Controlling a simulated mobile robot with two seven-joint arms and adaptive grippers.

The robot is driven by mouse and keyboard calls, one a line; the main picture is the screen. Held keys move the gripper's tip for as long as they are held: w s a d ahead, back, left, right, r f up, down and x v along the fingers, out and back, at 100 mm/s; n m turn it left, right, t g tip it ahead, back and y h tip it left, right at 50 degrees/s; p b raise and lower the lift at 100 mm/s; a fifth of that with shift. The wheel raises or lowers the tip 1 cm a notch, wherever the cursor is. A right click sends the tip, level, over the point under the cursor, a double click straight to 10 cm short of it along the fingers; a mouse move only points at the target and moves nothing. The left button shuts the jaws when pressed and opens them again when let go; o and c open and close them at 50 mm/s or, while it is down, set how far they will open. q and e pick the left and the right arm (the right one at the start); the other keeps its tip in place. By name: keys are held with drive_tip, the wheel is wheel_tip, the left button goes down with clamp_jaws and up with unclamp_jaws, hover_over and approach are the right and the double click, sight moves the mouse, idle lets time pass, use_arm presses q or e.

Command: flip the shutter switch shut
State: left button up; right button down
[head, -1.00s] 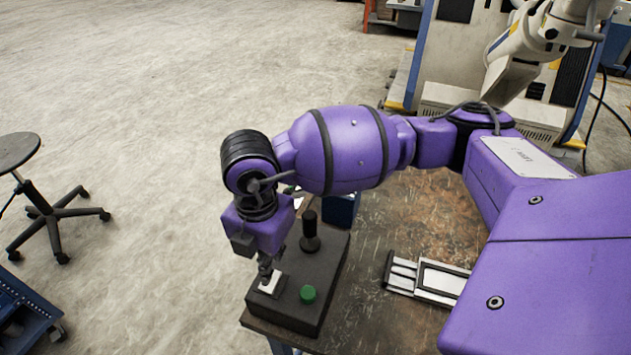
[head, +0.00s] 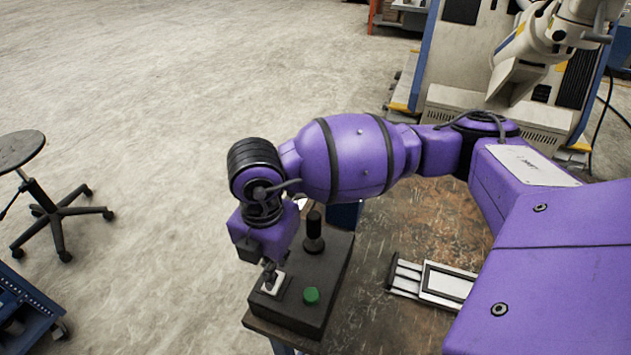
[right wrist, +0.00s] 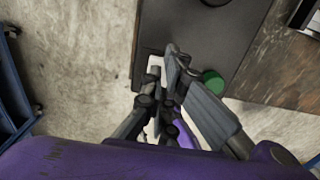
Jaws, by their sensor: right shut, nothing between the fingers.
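The shutter switch has a light plate (head: 272,287) on the front left of a dark control box (head: 325,262). In the right wrist view part of the light plate (right wrist: 154,66) shows beside my fingers. My right gripper (head: 269,279) is shut and empty, pointing down at the plate, with its tips over it. In the right wrist view the right gripper (right wrist: 168,72) covers much of the switch, so I cannot tell the lever's position or whether the fingers touch it. My left gripper is not in view.
A green button (head: 311,295) sits right of the switch plate, and a black joystick knob (head: 314,232) stands behind. A metal slide fixture (head: 436,281) lies on the worn table (head: 398,218). A stool (head: 40,190) stands on open floor at left.

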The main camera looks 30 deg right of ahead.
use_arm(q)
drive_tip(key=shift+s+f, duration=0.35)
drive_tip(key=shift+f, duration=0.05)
use_arm(e)
drive_tip(key=shift+f, duration=0.75)
drive_tip(key=shift+w+r+p, duration=0.1)
drive_tip(key=shift+r+p, duration=0.5)
drive_tip(key=shift+r, duration=0.8)
drive_tip(key=shift+r+p, duration=1.35)
drive_tip(key=shift+r, duration=0.85)
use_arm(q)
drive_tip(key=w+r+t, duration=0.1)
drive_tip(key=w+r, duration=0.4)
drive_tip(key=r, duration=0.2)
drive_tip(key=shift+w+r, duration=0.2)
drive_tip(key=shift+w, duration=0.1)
use_arm(e)
drive_tip(key=shift+f, duration=0.1)
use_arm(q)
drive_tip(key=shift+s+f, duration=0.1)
